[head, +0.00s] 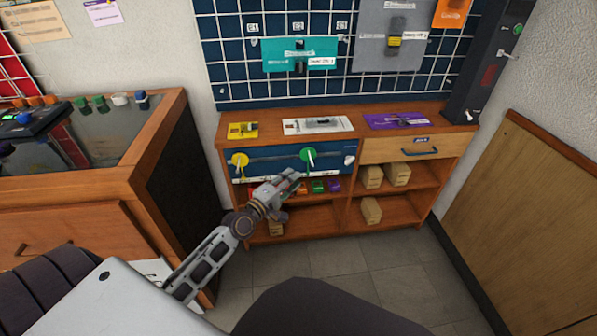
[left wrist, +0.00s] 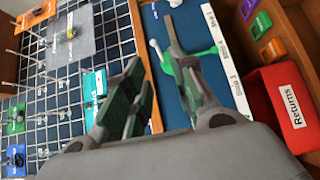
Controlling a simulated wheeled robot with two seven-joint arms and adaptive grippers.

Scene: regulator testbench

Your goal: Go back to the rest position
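My left gripper (head: 296,178) is in front of the blue front panel (head: 275,168) of the wooden cabinet. In the left wrist view its two fingers (left wrist: 156,50) stand apart with nothing between them, so it is open and empty. The green dial with a white handle (head: 308,158) is just beyond the fingertips; its green part (left wrist: 182,68) shows partly behind one finger. I cannot tell whether they touch. A yellow dial (head: 240,160) sits at the panel's left and a white knob (head: 349,160) at its right. My right gripper is not in view.
A red bin labelled Returns (left wrist: 287,105) is close beside the left gripper. The cabinet top (head: 360,129) carries yellow, white and purple plates. A wooden bench (head: 150,120) stands left, a wooden panel (head: 520,220) right. The tiled floor (head: 380,285) before the cabinet is clear.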

